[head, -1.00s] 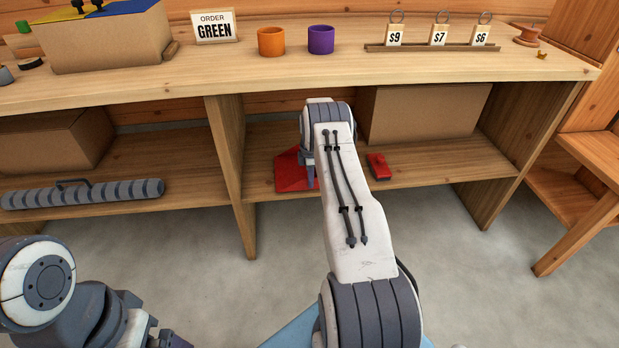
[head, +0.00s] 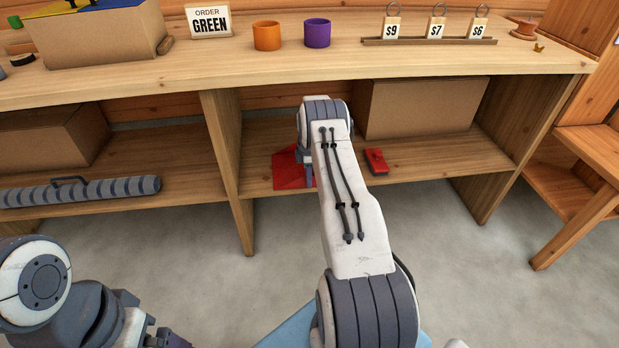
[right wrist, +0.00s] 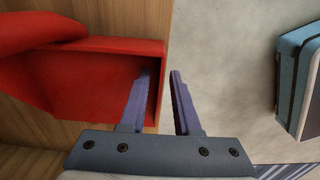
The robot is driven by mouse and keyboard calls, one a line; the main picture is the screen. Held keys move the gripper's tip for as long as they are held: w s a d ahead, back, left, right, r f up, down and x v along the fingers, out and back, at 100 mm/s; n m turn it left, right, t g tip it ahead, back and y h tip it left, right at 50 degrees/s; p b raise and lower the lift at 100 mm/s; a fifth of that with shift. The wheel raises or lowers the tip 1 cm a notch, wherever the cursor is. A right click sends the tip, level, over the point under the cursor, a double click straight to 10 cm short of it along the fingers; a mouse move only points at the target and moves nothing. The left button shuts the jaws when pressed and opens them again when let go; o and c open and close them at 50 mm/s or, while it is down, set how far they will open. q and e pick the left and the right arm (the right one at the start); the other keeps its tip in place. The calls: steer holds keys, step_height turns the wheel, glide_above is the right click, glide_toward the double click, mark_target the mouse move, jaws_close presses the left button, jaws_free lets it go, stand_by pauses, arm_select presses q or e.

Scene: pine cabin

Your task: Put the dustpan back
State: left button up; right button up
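The red dustpan (head: 288,170) lies on the lower shelf, partly hidden behind my right arm in the head view. In the right wrist view the dustpan (right wrist: 95,88) fills the left side, at the shelf's edge. My right gripper (right wrist: 160,75) is open, with a gap between its fingers. One finger is over the pan and the other is outside its right side wall, so the wall appears to lie between them. I cannot tell whether either finger touches it. My left gripper (head: 172,341) is only partly in view at the bottom edge of the head view.
A small red object (head: 376,161) lies on the same shelf, right of my arm, before a cardboard box (head: 425,108). An upright divider (head: 228,165) stands left of the dustpan. The counter (head: 300,68) is above. A blue object (right wrist: 298,75) shows at right in the wrist view.

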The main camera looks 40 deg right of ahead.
steer(key=shift+r, duration=0.1)
steer(key=shift+r, duration=0.3)
steer(key=s+d+r+p, duration=0.4)
steer(key=s+d+r, duration=0.1)
steer(key=s+r, duration=0.5)
steer(key=shift+s+r, duration=0.15)
steer(key=shift+s, duration=0.1)
steer(key=shift+d, duration=0.1)
